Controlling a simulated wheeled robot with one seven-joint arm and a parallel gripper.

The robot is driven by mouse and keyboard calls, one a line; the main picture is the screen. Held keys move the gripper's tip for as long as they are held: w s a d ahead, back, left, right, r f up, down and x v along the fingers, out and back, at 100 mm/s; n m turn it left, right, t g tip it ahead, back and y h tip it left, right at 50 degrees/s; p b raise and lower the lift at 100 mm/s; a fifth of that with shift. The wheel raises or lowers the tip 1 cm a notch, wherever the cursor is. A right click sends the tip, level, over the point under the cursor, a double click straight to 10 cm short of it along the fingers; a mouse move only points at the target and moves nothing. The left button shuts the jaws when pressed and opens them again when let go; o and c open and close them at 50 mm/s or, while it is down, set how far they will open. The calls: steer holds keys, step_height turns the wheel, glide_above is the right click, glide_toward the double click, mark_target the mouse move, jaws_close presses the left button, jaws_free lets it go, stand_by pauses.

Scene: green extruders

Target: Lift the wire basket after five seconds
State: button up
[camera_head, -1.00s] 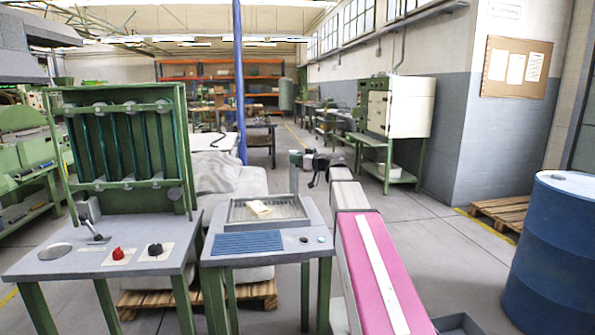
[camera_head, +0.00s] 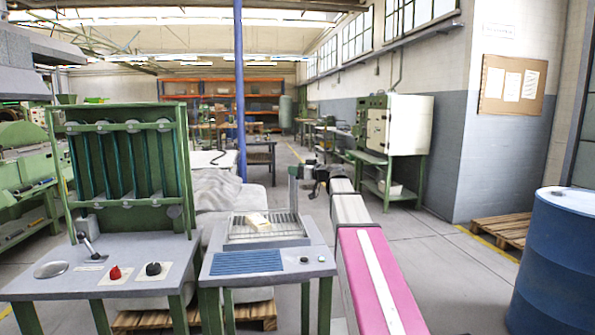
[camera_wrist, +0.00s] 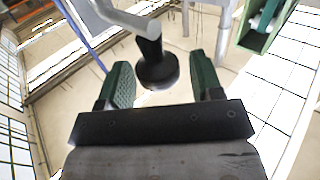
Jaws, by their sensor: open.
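The wire basket (camera_head: 238,231) sits at the top of the small grey table (camera_head: 218,268), with a pale yellowish block (camera_head: 256,221) in it. A post with a green upper part (camera_head: 293,172) stands beside the basket's back right corner. My gripper (camera_head: 314,176) is small beside this post in the head view. In the wrist view my gripper (camera_wrist: 163,82) is open, with its two green pads apart. A black knob (camera_wrist: 155,65) on a bent grey rod (camera_wrist: 112,15) stands between and beyond the pads. I cannot tell whether it touches them.
A grey control table (camera_head: 100,280) with a lever (camera_head: 90,246), a red knob (camera_head: 115,273) and a black knob (camera_head: 153,269) stands at left, below a green rack (camera_head: 120,165). A blue barrel (camera_head: 555,260) stands at right. The floor between is open.

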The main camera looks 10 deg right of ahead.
steer(key=v, duration=1)
steer(key=shift+s+d, duration=0.25)
